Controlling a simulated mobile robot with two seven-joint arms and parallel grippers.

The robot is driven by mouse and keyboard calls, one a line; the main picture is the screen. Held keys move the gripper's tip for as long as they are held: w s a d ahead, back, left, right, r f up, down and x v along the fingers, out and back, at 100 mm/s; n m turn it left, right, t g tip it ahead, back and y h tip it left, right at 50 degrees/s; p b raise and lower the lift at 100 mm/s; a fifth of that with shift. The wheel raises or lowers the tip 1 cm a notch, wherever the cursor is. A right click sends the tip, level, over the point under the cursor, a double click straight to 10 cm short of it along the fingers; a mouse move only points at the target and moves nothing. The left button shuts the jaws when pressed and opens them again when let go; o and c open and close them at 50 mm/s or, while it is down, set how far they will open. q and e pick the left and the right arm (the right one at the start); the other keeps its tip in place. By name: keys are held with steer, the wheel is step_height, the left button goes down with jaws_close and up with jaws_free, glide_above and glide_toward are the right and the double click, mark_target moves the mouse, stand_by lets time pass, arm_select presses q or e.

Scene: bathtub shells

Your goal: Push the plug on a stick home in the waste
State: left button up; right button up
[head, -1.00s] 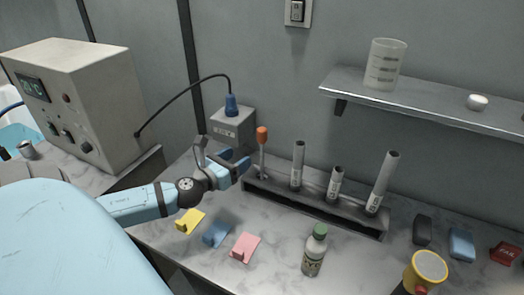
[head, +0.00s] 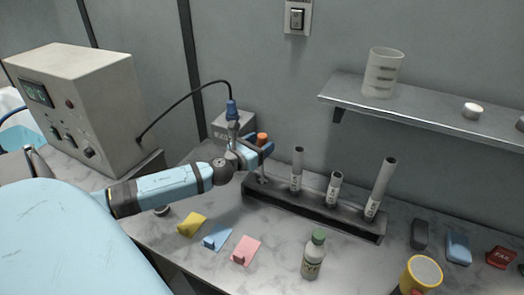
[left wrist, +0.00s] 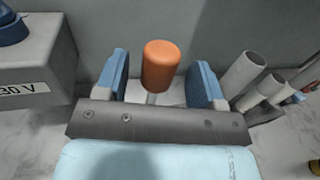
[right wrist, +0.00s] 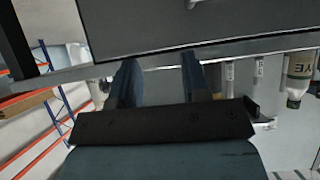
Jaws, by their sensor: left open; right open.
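The plug on a stick shows as an orange knob (head: 262,138) on a thin pale stick, standing at the left end of a dark rack (head: 310,210). The knob also shows in the left wrist view (left wrist: 162,66), between the blue fingers of my left gripper (left wrist: 160,82). These fingers are open, one on each side, with gaps to the knob. In the head view my left gripper (head: 258,147) hides most of the stick. The stick's lower end and the waste are not clearly visible. My right gripper (right wrist: 158,80) is open and empty in the right wrist view, near a dark panel.
Several grey tubes (head: 333,188) stand in the rack to the right. A grey box (head: 219,124) with a blue plug and cable stands behind my left gripper. A green-capped bottle (head: 313,257), coloured clips (head: 245,250) and a yellow mug (head: 423,273) occupy the front.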

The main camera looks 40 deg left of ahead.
arm_select(q)
steer(key=w, duration=0.3)
steer(key=shift+w+a+r, duration=0.1)
steer(key=shift+a, duration=0.05)
jaws_close()
